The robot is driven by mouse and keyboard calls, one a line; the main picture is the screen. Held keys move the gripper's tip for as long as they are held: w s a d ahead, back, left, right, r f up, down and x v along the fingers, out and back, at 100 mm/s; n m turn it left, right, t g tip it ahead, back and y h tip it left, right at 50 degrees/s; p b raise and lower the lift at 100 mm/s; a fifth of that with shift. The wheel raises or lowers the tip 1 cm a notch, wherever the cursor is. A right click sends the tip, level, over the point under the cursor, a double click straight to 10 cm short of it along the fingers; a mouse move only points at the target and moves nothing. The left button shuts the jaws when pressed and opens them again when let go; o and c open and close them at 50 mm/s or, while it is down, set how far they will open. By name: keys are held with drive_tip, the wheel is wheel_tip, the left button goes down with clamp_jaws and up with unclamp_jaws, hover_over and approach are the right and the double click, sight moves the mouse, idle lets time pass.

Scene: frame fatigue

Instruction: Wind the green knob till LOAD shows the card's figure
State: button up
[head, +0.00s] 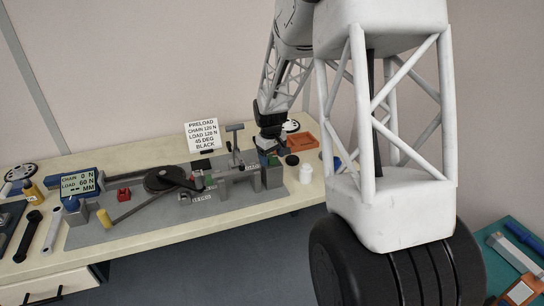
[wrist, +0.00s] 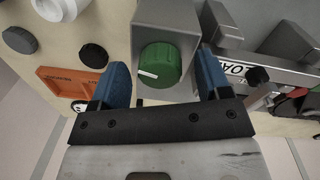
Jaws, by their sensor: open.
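The green knob (wrist: 160,64), with a white pointer line toward its left side, sits on a grey block (wrist: 165,18) in the wrist view. My gripper (wrist: 162,72) is open, its blue fingers on either side of the knob with visible gaps. In the head view my gripper (head: 268,143) is low over the right part of the bench rig, and the knob is mostly hidden. The display (head: 80,183) reads CHAIN 0 N and LOAD 60 N, with dashes before MM. The white card (head: 202,134) reads PRELOAD, CHAIN 120 N, a LOAD figure of 120-odd N, 45 DEG, BLACK; its last LOAD digit is unclear.
An orange tray (head: 303,141) and a white jar (head: 292,160) stand close to my gripper on the bench. A dark wheel (head: 164,179) with a yellow-handled lever is on the grey plate. The bench's front edge is near the rig.

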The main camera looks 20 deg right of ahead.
drive_tip(key=shift+c, duration=0.5)
drive_tip(key=c, duration=0.8)
drive_tip(key=shift+c, duration=0.2)
drive_tip(key=shift+m, duration=0.5)
drive_tip(key=m, duration=0.8)
drive_tip(key=shift+m+g, duration=0.3)
drive_tip(key=shift+m, duration=0.1)
